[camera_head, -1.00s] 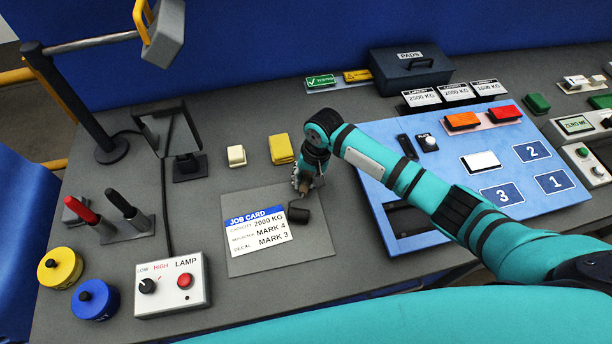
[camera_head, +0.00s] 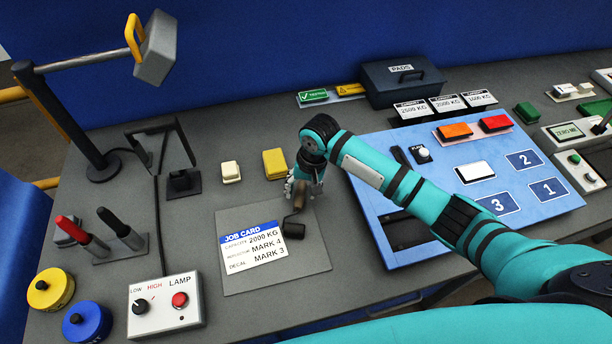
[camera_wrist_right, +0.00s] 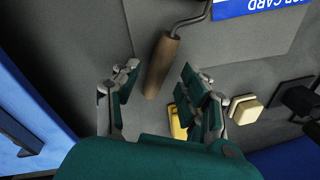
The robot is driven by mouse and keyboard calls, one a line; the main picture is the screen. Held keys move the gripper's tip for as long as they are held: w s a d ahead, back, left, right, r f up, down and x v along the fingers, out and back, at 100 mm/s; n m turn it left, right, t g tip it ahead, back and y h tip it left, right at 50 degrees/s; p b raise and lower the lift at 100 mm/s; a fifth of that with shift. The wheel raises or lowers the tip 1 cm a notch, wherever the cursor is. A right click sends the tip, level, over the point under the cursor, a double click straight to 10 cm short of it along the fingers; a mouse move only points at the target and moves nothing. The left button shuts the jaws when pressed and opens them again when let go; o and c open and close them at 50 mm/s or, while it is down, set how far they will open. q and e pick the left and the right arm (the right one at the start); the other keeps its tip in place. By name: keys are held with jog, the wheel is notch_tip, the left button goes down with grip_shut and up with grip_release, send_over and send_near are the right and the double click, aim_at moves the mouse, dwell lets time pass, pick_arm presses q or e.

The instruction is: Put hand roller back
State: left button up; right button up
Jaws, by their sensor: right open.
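The hand roller has a black roller head (camera_head: 293,227) and a wooden handle (camera_head: 299,196). It lies on the grey mat (camera_head: 250,283) beside the white and blue job card (camera_head: 253,246). My right gripper (camera_head: 303,187) is over the handle's far end in the head view. In the right wrist view the wooden handle (camera_wrist_right: 163,62) points in between the spread fingers of my right gripper (camera_wrist_right: 157,80), with gaps on both sides. The gripper is open and empty. The black roller head is outside the wrist view. My left gripper is not in view.
A yellow block (camera_head: 275,163) and a cream block (camera_head: 231,172) stand just behind the mat. A blue panel (camera_head: 470,205) with numbered pads is to the right. The lamp box (camera_head: 166,305) and upright red and black handles (camera_head: 98,240) are to the left.

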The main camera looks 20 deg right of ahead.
notch_tip(320, 180, up, 10)
jog(key=d+b, duration=0.1)
jog(key=shift+s+d+f+b, duration=0.25)
jog(key=shift+s+b, duration=0.15)
